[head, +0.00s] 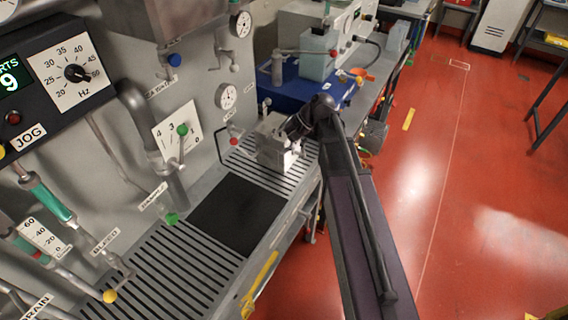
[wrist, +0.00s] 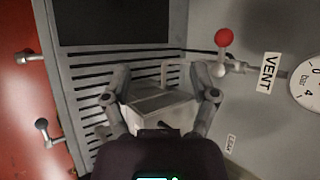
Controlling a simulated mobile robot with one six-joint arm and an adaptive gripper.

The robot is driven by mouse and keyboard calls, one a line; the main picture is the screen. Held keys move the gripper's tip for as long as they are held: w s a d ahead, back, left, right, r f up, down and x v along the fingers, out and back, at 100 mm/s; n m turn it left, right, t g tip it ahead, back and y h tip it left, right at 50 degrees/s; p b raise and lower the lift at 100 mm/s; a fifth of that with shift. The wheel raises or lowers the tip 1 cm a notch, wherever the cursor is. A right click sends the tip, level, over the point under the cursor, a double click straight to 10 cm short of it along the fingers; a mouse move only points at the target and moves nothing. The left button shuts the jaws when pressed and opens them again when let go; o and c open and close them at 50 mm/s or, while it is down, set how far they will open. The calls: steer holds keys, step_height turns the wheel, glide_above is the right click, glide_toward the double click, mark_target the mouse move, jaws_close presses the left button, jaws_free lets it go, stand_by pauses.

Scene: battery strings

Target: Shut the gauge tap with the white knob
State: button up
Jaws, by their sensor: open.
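Below the upper gauge in the head view is a tap (head: 226,60) with a pale grey-white knob; its label is not readable. I cannot tell for sure that it is the gauge tap, or whether it is open. My gripper (head: 297,125) is well to the right of it and lower, over the slatted bench. In the wrist view my gripper (wrist: 166,90) is open, its fingers on either side of a grey box; contact is unclear. The VENT tap (wrist: 221,55) has a red knob and a pale part below it.
The grey box (head: 272,150) with a handle stands on the slatted bench (head: 150,272). A black mat (head: 238,214) lies left of it. The panel carries a lower gauge (head: 228,96), a green-knobbed lever (head: 182,130) and a blue knob (head: 174,60). Open red floor (head: 450,200) lies right.

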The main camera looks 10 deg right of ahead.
steer(key=s+f, duration=0.1)
steer(key=s+d+f+h+b, duration=0.1)
steer(key=f, duration=0.1)
steer(key=s+f+n+h, duration=0.1)
steer(key=shift+d+f+b, duration=0.25)
steer(key=shift+b, duration=0.15)
stand_by(0.4)
steer(key=s+d+f+n+h, duration=0.3)
steer(key=s+d+n+h, duration=0.1)
steer(key=s+d+h, duration=0.3)
steer(key=shift+s+d+f, duration=0.2)
steer(key=shift+s+d, duration=0.5)
steer(key=shift+s, duration=0.65)
